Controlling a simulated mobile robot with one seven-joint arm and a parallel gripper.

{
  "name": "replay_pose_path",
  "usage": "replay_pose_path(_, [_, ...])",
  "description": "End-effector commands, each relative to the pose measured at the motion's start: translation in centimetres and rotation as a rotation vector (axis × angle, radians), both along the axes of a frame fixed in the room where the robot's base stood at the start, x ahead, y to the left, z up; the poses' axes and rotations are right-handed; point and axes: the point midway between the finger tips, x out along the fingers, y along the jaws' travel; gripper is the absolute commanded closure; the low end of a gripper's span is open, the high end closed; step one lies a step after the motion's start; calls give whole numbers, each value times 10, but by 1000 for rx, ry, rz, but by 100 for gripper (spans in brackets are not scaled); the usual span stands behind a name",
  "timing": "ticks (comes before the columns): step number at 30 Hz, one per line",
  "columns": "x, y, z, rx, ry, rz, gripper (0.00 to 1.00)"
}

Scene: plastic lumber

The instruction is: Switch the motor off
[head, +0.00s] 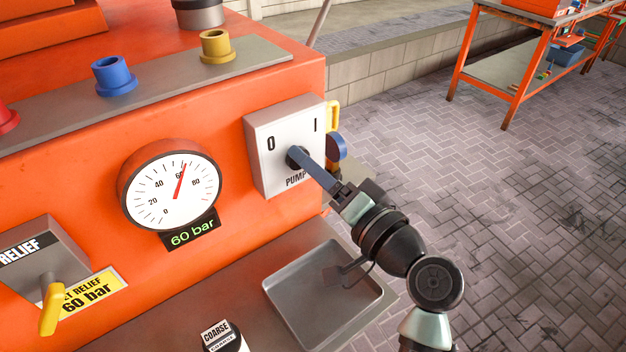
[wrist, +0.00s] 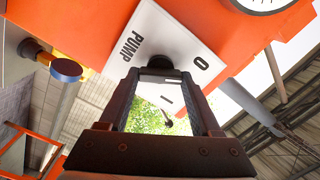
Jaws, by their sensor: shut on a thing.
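The pump switch is a white box (head: 286,143) on the orange machine, marked 0 at left, I at right and PUMP below. Its dark round knob (head: 296,156) is in the middle of the face. My gripper (head: 308,165) reaches in from the lower right and is shut on the knob. In the wrist view my gripper (wrist: 163,80) has its two fingers on either side of the dark knob (wrist: 160,62), with the white face behind. The fingers cover part of the knob, so I cannot tell which mark it points to.
A pressure gauge (head: 170,186) left of the box reads about 60, with a 60 bar display below. A yellow relief lever (head: 50,308) is at the lower left. A metal tray (head: 310,295) lies under my arm. Paved floor (head: 480,220) is open at right.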

Motion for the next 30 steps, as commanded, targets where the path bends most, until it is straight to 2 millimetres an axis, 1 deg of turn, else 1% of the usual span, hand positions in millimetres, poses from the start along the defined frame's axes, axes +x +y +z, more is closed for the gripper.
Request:
replay_pose_path(1, [0,0,-4,-17,-11,0,91])
replay_pose_path(9, [0,0,-2,-64,-43,1,91])
replay_pose_path(22, [0,0,-1,-71,-47,0,91])
replay_pose_path(23, [0,0,-1,-71,-47,0,30])
replay_pose_path(24, [0,0,-1,-71,-47,0,22])
replay_pose_path(27, [0,0,-1,-69,-48,0,5])
replay_pose_path(30, [0,0,0,-68,-48,0,5])
